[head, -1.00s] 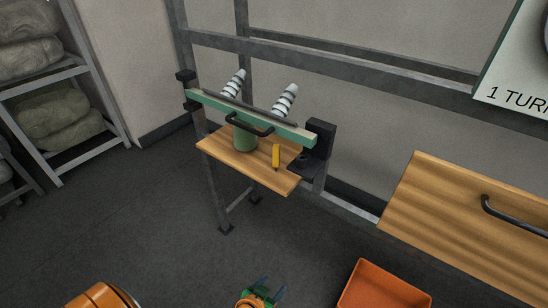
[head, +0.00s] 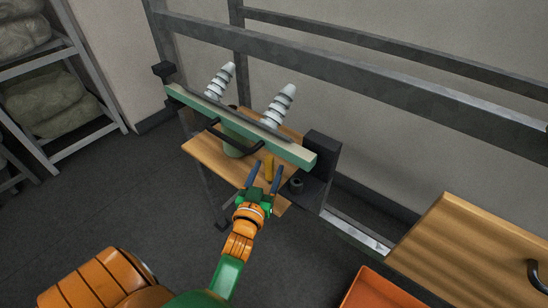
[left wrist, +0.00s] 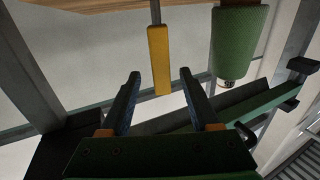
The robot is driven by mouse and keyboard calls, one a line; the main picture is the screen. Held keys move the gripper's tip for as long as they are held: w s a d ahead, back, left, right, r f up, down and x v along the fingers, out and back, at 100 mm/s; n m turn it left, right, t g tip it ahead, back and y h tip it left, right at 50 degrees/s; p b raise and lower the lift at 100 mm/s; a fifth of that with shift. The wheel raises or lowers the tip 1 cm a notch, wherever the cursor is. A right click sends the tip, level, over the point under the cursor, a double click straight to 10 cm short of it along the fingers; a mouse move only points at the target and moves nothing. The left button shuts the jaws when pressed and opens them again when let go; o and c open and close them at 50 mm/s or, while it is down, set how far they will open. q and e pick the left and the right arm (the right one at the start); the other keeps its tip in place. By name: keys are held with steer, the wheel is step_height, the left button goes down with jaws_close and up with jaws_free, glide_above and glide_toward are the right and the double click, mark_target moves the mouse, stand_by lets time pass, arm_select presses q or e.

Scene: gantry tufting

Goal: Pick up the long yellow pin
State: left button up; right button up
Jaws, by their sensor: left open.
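The long yellow pin (head: 269,168) stands upright at the small wooden shelf (head: 205,152), near its right part. It also shows in the left wrist view (left wrist: 159,62), a yellow block on a thin grey rod, in line with the gap between my fingers. My left gripper (head: 264,178) is open, its two dark blue fingers spread just in front of the pin. In the left wrist view the left gripper (left wrist: 160,97) holds nothing, and the pin's end is near the fingertips. The pin's lower part is hidden by the gripper in the head view. My right gripper is not in view.
A green bar (head: 240,123) with a black handle crosses above the shelf. A green cylinder (left wrist: 239,43) stands left of the pin in the head view. Two striped cones (head: 279,105) rise behind. A black bracket (head: 318,156) is close at right. An orange bin (head: 385,290) is below.

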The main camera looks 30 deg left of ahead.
arm_select(q)
steer(key=shift+w+a+r, duration=0.15)
steer(key=shift+w+r, duration=0.1)
steer(key=shift+w, duration=0.1)
steer(key=x, duration=0.5)
steer(key=shift+a+f, duration=0.15)
steer(key=shift+f, duration=0.15)
steer(key=shift+s+r, duration=0.1)
steer(key=shift+r, duration=0.05)
steer(key=c, duration=0.3)
jaws_close()
